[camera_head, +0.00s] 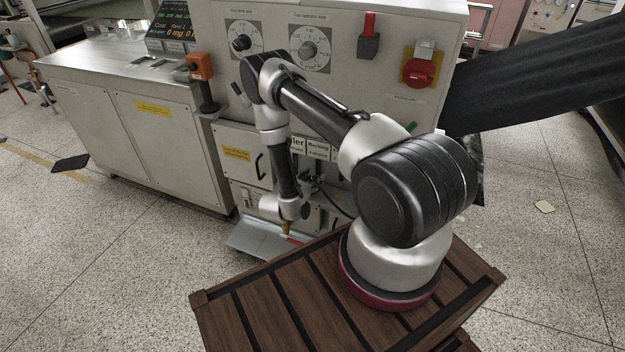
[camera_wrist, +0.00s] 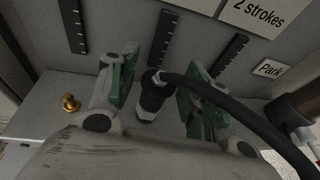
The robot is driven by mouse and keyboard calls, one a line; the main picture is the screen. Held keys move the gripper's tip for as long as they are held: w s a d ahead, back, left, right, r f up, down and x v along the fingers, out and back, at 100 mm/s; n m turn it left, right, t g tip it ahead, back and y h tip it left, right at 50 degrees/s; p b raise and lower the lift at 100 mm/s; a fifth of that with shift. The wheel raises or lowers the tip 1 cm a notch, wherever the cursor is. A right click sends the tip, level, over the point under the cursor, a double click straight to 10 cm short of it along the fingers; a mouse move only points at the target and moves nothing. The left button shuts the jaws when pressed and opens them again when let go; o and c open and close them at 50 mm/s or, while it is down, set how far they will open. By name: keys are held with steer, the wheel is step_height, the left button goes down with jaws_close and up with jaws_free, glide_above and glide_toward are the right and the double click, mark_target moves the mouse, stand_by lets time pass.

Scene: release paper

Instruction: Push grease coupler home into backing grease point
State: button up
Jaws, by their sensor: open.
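The grease coupler (camera_wrist: 154,97), a dark cylinder with a black hose (camera_wrist: 230,105) at its top, stands between the fingers of my gripper (camera_wrist: 160,92) in the wrist view. My gripper is open, its green-padded fingers on either side of the coupler with gaps visible. A brass grease fitting (camera_wrist: 70,103) stands on the grey surface left of the fingers; I cannot tell whether it is the backing point. In the head view my wrist (camera_head: 291,208) is low in front of the machine, and the fingertips are hard to make out.
A "Park" label (camera_wrist: 271,69) and a "2 strokes" label (camera_wrist: 255,13) are on the panel behind. The hose crosses the right side of the wrist view. A dark fixture (camera_wrist: 297,108) stands at far right. A metal shelf (camera_head: 250,243) juts from the machine (camera_head: 340,80).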

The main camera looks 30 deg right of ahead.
steer(key=v, duration=1.2)
steer(key=s+d+r+m+g+h, duration=0.2)
steer(key=s+d+g, duration=0.3)
steer(key=s, duration=0.2)
step_height(320, 180, up, 10)
steer(key=s+d+m+g, duration=0.2)
steer(key=s+m+g, duration=0.1)
steer(key=m+g, duration=0.2)
steer(key=s+a+r+m+t+y, duration=0.1)
steer(key=s+r+m+y, duration=0.4)
steer(key=r, duration=0.7)
steer(key=s+a+r+m+t+y, duration=0.1)
steer(key=s+r+m+t+y, duration=0.2)
steer(key=r, duration=0.9)
steer(key=s+a+r+m+t+y, duration=0.2)
steer(key=s+r+m+y, duration=0.4)
steer(key=r+m, duration=0.3)
step_height(320, 180, up, 4)
steer(key=shift+s+f+t+y, duration=0.2)
steer(key=shift+s+t+y, duration=0.1)
steer(key=shift+s+t, duration=0.2)
